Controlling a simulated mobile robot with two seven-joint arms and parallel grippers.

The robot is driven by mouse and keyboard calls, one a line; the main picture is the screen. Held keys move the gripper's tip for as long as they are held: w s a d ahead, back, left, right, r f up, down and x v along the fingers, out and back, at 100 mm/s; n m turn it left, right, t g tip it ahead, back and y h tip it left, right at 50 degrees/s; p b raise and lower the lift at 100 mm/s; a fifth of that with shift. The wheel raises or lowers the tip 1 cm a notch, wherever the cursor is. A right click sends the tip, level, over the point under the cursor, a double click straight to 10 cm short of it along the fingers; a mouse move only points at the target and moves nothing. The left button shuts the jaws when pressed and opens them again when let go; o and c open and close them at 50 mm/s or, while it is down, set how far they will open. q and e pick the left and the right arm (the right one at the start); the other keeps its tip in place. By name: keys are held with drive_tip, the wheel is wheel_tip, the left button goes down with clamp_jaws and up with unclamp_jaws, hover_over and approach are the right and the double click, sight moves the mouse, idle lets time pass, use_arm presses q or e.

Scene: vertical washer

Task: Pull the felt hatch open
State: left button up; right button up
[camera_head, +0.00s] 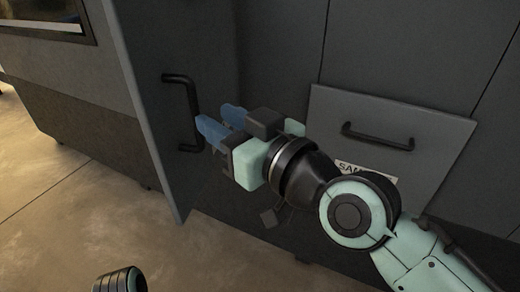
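A tall grey hatch panel (155,45) with a black vertical bar handle (181,105) stands at the left of the head view. It is swung out at an angle from the grey machine front. I see no label on it, so I cannot confirm it is the felt hatch. My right gripper (216,119), with blue fingers, is just right of the handle. The fingers are parted and nothing shows between them. Whether a fingertip touches the handle or panel is unclear. My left gripper is not in view.
A smaller grey hatch (420,120) with a horizontal black handle (378,138) sits on the right, slightly tilted. A white label (352,168) below it is partly hidden by my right arm. Bare floor (75,215) lies at the lower left.

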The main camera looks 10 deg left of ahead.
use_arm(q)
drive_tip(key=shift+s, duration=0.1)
use_arm(e)
drive_tip(key=v, duration=0.7)
drive_tip(key=shift+d, duration=0.15)
drive_tip(key=shift+r, duration=0.1)
